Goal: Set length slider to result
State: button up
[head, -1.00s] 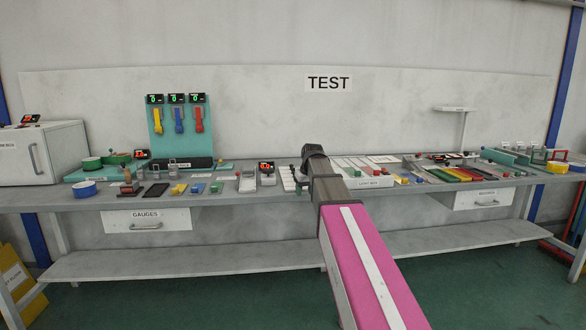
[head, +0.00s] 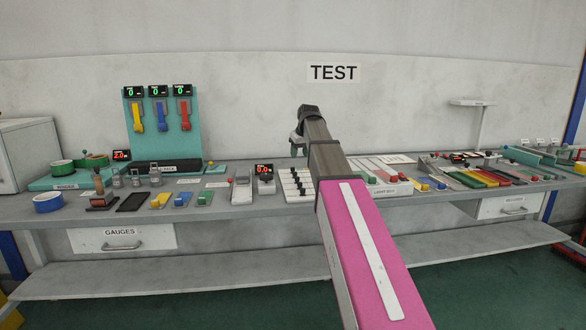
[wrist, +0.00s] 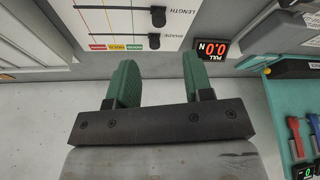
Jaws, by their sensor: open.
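The white slider panel (head: 293,187) lies on the bench, left of my forearm. It has several slots with black knobs. In the wrist view the panel (wrist: 128,28) is cut off at the top edge and appears upside down. The length slider knob (wrist: 158,14) stands at the right end of its slot, beside the word LENGTH. The shade slider knob (wrist: 154,41) is just below it. My gripper (wrist: 158,68) is open and empty, its green fingers apart, near the panel's edge. It shows in the head view (head: 297,146), above the panel, partly hidden by my arm.
The pull gauge display (wrist: 215,48) reads 0.0 N, right of my fingers. Coloured clips hang on a teal board (head: 198,137) at left. Blocks and a stamp (head: 100,190) crowd the left bench. Colored strips (head: 480,177) lie to the right.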

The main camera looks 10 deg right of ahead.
aim_at(295, 172)
jog(key=x, duration=1)
jog(key=shift+w+f, duration=0.2)
jog(key=shift+w, duration=0.25)
